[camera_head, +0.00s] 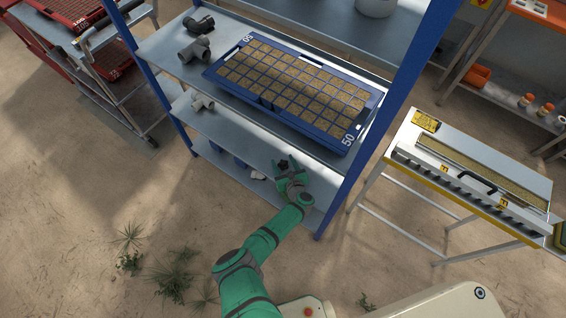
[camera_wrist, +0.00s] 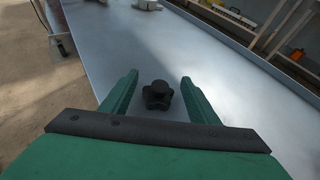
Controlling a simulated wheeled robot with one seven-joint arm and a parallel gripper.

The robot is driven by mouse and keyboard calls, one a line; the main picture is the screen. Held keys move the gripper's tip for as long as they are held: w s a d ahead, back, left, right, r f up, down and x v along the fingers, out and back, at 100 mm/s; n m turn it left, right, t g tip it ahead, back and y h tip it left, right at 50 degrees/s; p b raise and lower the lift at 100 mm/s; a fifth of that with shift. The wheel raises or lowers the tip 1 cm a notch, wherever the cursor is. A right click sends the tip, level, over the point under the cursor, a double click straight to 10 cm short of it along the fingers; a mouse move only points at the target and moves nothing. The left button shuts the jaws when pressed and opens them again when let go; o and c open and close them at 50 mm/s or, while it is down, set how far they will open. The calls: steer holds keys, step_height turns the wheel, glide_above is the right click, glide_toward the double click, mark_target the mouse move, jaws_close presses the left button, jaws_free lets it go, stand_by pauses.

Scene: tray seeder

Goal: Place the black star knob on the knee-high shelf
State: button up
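The black star knob (camera_head: 283,165) is at the grey middle shelf (camera_head: 235,131) of the blue-framed rack, near its front edge. In the wrist view the knob (camera_wrist: 157,95) is upright between the two green fingers of my gripper (camera_wrist: 159,77), with a gap on each side. The knob appears to rest on the grey shelf surface (camera_wrist: 130,40); any small gap under it cannot be told. My gripper (camera_head: 285,160) is open around the knob, its fingers reaching in over the shelf.
Above, the upper shelf holds a seed tray (camera_head: 213,75) and grey pipe fittings (camera_head: 194,50). Blue items (camera_head: 240,164) sit on the lower shelf. A blue post (camera_head: 352,185) rises close right of my arm.

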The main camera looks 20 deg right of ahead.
steer(key=shift+r, duration=0.1)
steer(key=shift+v, duration=6)
